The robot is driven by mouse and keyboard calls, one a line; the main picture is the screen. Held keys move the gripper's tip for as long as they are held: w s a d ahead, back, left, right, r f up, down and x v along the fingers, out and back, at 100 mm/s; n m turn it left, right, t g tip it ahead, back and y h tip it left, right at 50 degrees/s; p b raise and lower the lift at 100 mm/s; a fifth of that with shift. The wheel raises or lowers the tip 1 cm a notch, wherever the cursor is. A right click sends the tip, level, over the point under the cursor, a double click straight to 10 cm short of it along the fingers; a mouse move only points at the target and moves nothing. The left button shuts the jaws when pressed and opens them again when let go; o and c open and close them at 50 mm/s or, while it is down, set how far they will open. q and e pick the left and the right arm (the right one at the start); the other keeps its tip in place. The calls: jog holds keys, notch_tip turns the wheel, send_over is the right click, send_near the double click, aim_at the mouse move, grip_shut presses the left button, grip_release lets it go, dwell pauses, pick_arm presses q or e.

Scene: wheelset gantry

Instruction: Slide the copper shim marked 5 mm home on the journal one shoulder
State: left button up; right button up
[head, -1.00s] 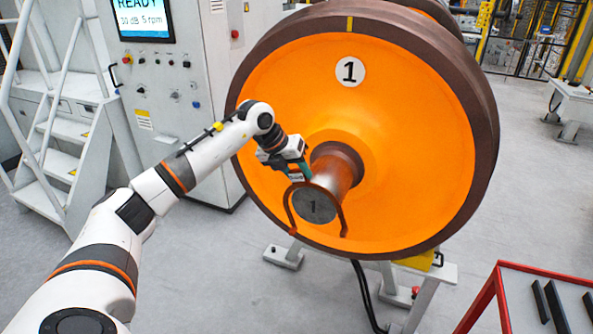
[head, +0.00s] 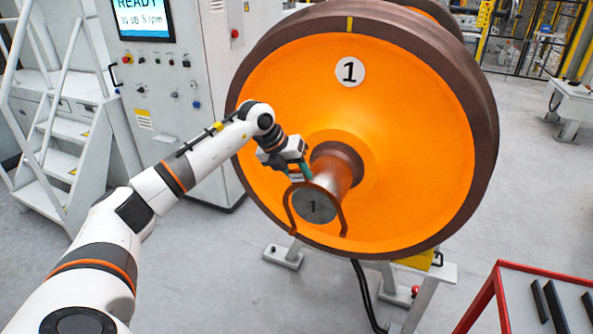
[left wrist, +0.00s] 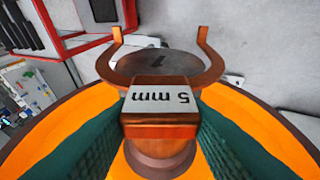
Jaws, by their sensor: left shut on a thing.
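The copper shim (head: 292,212) is a brown fork with its two legs pointing down in the head view. Its tab, labelled 5 mm (left wrist: 160,98), lies between the green fingers of my left gripper (head: 298,173), which is shut on it. The left wrist view shows the same arch around the end face (left wrist: 158,62). I cannot tell whether the shim touches the journal. My right gripper is not in view.
The large orange wheel (head: 420,130), also marked 1, stands behind the journal on a grey stand (head: 428,290). A control cabinet (head: 160,80) and white stairs (head: 60,140) are at the left. A red-edged table (head: 488,300) with dark bars is at the lower right.

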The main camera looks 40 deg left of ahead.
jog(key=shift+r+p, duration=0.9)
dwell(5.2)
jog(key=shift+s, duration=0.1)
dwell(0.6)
